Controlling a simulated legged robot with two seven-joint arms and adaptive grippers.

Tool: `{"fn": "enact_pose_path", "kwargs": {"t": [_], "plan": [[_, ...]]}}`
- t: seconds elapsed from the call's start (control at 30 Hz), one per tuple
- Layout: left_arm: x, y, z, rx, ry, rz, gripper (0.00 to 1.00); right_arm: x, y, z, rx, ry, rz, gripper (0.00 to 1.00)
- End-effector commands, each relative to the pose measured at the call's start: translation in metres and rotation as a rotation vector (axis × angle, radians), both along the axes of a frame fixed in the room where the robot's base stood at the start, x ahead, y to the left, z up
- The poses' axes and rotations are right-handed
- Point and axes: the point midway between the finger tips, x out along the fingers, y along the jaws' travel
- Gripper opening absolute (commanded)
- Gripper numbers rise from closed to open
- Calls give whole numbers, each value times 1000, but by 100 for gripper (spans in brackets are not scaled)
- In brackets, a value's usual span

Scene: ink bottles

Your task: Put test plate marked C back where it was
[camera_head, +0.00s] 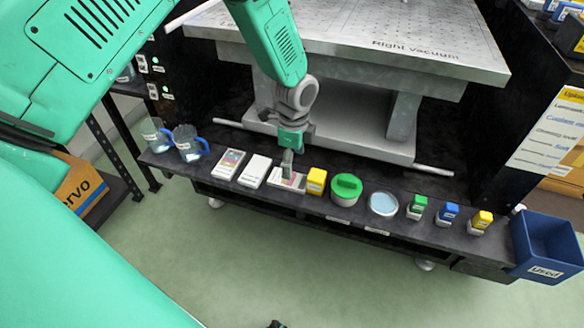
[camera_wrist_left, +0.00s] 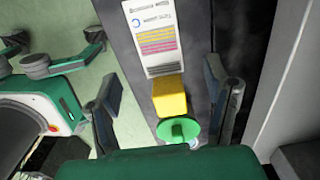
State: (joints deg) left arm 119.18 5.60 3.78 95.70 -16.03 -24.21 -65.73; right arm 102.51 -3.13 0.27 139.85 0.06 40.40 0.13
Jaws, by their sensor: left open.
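Three flat test plates lie in a row on the dark shelf: a multicoloured one (camera_head: 229,163), a mostly white one (camera_head: 255,170) and a pink-striped one (camera_head: 297,184). In the left wrist view a plate with pink and yellow lines (camera_wrist_left: 157,42) lies beyond the open, empty fingers (camera_wrist_left: 163,85).
Right of the plates stand a yellow block (camera_head: 316,181), a green-lidded jar (camera_head: 345,189), a round dish (camera_head: 383,204) and small capped bottles (camera_head: 447,214). Two beakers (camera_head: 187,142) stand at the left end. A blue "Used" bin (camera_head: 545,248) hangs at the right. The vacuum table (camera_head: 350,40) rises behind.

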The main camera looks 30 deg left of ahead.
Motion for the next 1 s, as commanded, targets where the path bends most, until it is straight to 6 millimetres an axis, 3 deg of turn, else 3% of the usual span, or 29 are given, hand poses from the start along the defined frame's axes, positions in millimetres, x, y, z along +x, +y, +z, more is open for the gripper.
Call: {"fn": "enact_pose_path", "kwargs": {"t": [0.03,0.1,0.3,0.5,0.6,0.67,0.73,0.8,0.9,1.0], "plan": [[1,1,15,-2,-2,1,70,0,0,8,0,0,0,0],[0,1,27,-3,-1,1,70,0,0,13,0,0,0,0],[0,2,49,-4,1,1,70,0,0,20,0,0,0,0],[-1,1,53,-3,2,2,70,0,0,21,0,0,0,0],[-13,-4,39,-10,9,44,70,0,0,20,0,0,0,0],[-32,-11,20,-24,14,116,70,0,0,20,0,0,0,0],[-66,-21,-9,-44,19,255,70,0,0,20,0,0,0,0],[-112,-30,-39,-60,26,438,70,0,0,20,0,0,0,0],[-179,-34,-67,-66,23,717,70,0,0,20,0,0,0,0],[-237,-32,-77,-55,5,965,70,0,0,20,0,0,0,0]]}}
